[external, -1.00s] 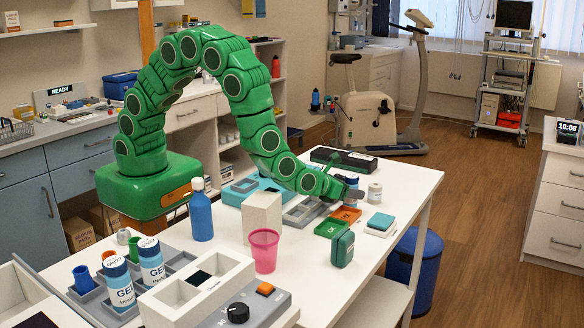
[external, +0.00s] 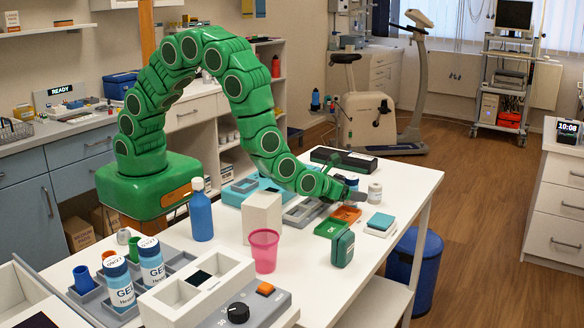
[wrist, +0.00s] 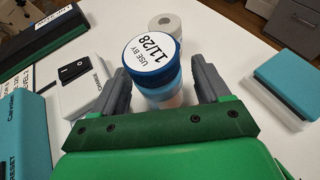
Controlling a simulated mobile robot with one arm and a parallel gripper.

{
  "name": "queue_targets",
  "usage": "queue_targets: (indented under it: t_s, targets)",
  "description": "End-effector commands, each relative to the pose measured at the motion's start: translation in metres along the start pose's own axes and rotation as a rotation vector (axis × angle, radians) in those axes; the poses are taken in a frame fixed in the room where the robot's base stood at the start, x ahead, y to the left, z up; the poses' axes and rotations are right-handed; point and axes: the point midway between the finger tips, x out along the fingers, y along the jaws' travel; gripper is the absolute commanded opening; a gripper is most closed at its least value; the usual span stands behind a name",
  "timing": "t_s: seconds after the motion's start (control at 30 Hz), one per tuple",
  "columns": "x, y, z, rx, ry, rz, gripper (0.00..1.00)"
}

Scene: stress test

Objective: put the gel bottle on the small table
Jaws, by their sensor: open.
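A bottle with a blue cap (wrist: 152,62) stands between my gripper's fingers in the wrist view; its cap label reads "USE BY 11/28". Its side label is not readable there. My gripper (wrist: 158,90) is open around it, one finger on each side; contact is not clear. In the external view my gripper (external: 347,190) is low over the far right part of the white table (external: 405,180). Two blue-capped bottles marked "GEL", one in front (external: 120,288) and one behind (external: 152,262), stand in a grey tray at the front left. Which surface is the small table is unclear.
A white roll-like item (wrist: 165,25) stands just behind the bottle. A white switch box (wrist: 85,85) is left of it, a teal-topped block (wrist: 290,80) right. A pink cup (external: 264,250), blue bottle (external: 201,212) and white box (external: 262,218) stand nearer the camera.

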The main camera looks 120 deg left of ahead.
Motion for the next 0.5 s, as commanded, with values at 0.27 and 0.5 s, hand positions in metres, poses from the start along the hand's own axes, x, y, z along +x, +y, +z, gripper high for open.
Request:
queue_targets:
  t_s: [0.27, 0.5]
  targets:
    - [-0.034, 0.000, 0.006, -0.003, -0.003, -0.001, 0.76]
    - [-0.043, 0.000, 0.034, -0.003, -0.002, 0.000, 0.76]
